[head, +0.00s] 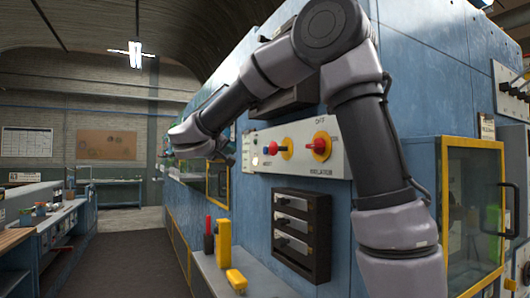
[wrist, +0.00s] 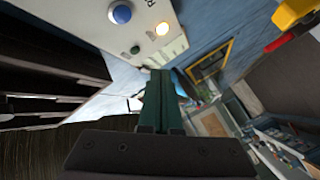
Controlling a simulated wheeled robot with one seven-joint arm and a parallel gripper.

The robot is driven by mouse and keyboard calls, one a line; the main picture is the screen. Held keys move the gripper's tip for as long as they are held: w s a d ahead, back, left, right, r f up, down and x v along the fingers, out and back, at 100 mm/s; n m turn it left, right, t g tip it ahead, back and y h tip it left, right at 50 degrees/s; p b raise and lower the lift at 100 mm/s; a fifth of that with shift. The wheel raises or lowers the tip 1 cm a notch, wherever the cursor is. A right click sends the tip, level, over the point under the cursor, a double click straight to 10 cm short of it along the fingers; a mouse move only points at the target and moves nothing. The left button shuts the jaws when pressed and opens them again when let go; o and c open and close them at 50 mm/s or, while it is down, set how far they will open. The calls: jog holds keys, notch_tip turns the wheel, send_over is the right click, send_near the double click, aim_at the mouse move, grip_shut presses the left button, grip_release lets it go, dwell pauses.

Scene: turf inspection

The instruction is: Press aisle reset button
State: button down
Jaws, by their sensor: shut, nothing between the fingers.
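A round blue button (head: 266,150) sits near the left end of a pale control plate (head: 335,160), beside a red knob on a yellow base (head: 286,148). The lettering under the button is too small to read surely. In the wrist view the blue button (wrist: 121,13) is at the top, left of a lit yellowish lamp (wrist: 162,28). My gripper (wrist: 161,80) has its dark green fingers together and empty, below and apart from the button in the picture. In the head view my gripper is mostly hidden at the end of my arm, left of the plate.
A second red knob on yellow (head: 320,146) is on the plate's right. A black rack (head: 301,235) is below it. A shelf holds a yellow block (head: 236,279) and upright yellow and red items. A yellow-framed glass cabinet (head: 473,215) stands right. The aisle floor (head: 120,255) is clear.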

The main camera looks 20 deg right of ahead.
jog(key=w+d, duration=0.1)
jog(key=d, duration=0.7)
jog(key=shift+w+d, duration=0.35)
jog(key=shift+d, duration=0.15)
dwell(1.9)
jog(key=shift+d, duration=0.25)
jog(key=shift+w+d, duration=0.15)
jog(key=shift+d, duration=0.4)
dwell(0.7)
dwell(0.3)
jog(key=shift+a, duration=0.95)
jog(key=shift+s, duration=0.2)
jog(key=shift+s+a, duration=0.25)
jog(key=shift+a, duration=1)
jog(key=shift+s+a, duration=0.2)
jog(key=shift+a, duration=1)
